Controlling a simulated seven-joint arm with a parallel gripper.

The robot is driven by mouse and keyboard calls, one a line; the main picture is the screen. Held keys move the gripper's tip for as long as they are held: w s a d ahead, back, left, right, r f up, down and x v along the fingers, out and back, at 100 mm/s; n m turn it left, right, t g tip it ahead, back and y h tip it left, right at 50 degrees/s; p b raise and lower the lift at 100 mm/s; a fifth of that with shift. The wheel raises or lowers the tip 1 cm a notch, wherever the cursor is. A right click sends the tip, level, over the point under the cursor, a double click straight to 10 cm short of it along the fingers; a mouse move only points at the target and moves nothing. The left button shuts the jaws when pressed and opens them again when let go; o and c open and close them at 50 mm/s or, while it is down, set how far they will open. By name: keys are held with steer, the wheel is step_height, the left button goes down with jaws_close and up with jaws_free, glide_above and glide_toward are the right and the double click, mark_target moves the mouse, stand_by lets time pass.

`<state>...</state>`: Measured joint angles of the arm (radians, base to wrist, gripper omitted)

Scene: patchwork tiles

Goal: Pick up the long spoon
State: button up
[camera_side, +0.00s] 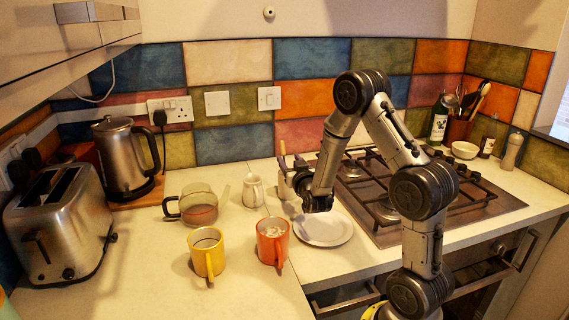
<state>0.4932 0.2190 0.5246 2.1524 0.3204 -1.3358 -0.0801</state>
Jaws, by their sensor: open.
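A long-handled wooden spoon (482,98) stands among several utensils in a brown holder (457,132) at the back right, beyond the hob. A thin upright handle (283,149) also shows above a pale container (285,184) behind my gripper; whether it belongs to a spoon I cannot tell. My gripper (314,208) is open and points down near the left rim of a white plate (327,236) on the counter. It is close in front of the pale container, which it partly hides. No object shows between its fingers, though they are small and dark here.
An orange mug (271,247), yellow mug (206,256), glass jug (199,207) and small white jug (252,191) stand left of my gripper. The black-grated hob (385,215) lies right. A kettle (121,160) and toaster (62,222) stand far left.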

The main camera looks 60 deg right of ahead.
mark_target(284, 153)
steer(key=shift+x, duration=2.85)
steer(key=shift+a, duration=0.15)
jaws_close()
